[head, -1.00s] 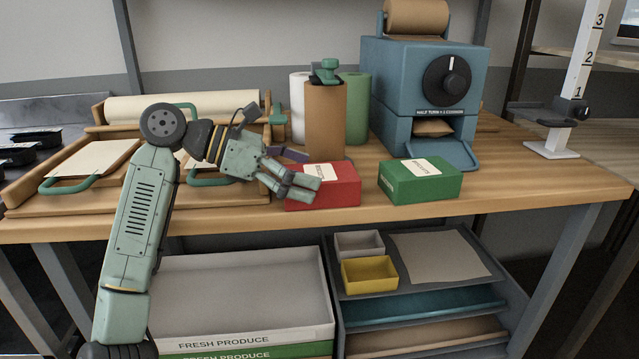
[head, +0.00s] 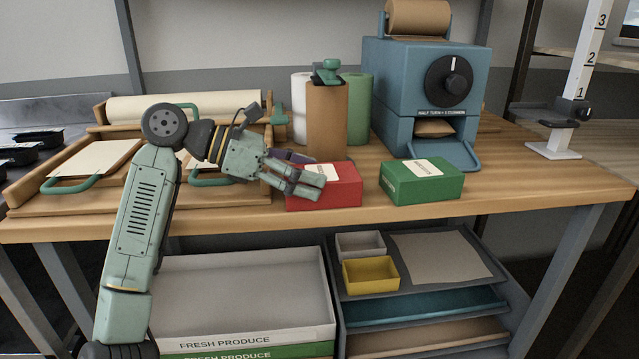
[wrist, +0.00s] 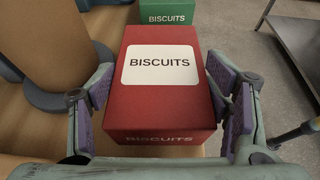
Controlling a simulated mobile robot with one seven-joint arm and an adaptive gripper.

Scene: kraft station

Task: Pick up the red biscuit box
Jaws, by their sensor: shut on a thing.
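The red biscuit box (head: 337,188) lies flat near the front edge of the wooden table, with a white label on top. In the wrist view the red box (wrist: 160,85) fills the middle, its label reading BISCUITS. My gripper (head: 305,180) reaches it from the left, one finger on the near side and one at the far side. In the wrist view the purple pads of my gripper (wrist: 164,105) stand along both long sides of the box. My gripper is shut on the box. The box appears to rest on the table. Part of its left end is hidden by my fingers.
A green biscuit box (head: 422,181) lies just right of the red one. A brown roll (head: 326,118) stands behind, beside a blue machine (head: 425,95) with a dial. A wooden tray (head: 130,205) is at left. The table's front edge (head: 500,207) is close.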

